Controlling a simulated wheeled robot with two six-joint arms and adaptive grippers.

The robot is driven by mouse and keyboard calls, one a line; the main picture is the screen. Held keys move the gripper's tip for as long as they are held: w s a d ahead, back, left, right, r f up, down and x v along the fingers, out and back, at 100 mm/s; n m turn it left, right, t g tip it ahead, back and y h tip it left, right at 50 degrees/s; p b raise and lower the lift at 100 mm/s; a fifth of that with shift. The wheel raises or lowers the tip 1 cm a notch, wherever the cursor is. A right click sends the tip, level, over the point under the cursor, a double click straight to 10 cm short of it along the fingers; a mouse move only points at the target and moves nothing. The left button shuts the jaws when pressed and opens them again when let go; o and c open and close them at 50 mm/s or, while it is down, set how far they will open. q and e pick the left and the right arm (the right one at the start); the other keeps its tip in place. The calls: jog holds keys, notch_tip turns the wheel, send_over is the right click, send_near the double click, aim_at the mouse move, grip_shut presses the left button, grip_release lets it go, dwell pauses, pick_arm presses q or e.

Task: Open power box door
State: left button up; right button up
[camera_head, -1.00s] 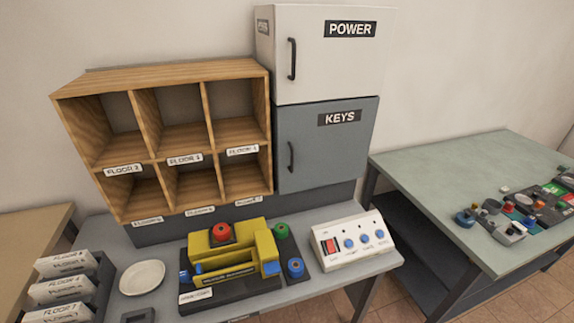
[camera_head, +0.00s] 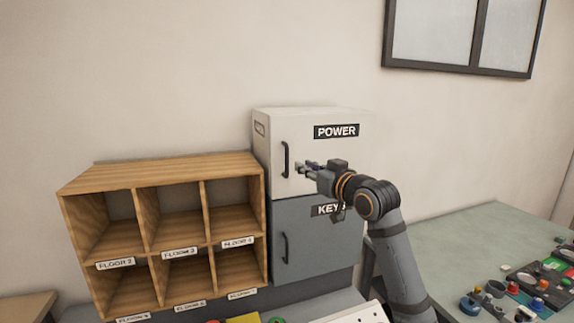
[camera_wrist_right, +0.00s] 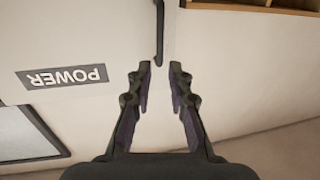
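The white power box (camera_head: 340,165) has a closed door labelled POWER and a dark vertical handle (camera_head: 285,160) near its left edge. The door (camera_wrist_right: 60,40) and handle (camera_wrist_right: 159,35) also show in the right wrist view, upside down. My right gripper (camera_head: 303,168) is in front of the door, just right of the handle in the head view. In the wrist view the fingers (camera_wrist_right: 160,68) are open and empty, with the handle's end lined up between the fingertips; contact cannot be told. My left gripper is out of view.
The grey KEYS box (camera_head: 320,245) is directly below, its door closed. A wooden pigeonhole shelf (camera_head: 160,170) stands to the left. A table (camera_head: 460,235) with small coloured parts is at right. A window (camera_head: 460,35) hangs above right.

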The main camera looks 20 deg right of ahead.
aim_at(287, 173)
jog(key=p+x, duration=0.5)
jog(key=x, duration=0.5)
jog(key=shift+w+a, duration=0.1)
jog(key=shift+w, duration=0.2)
jog(key=shift+c, duration=0.4)
grip_shut()
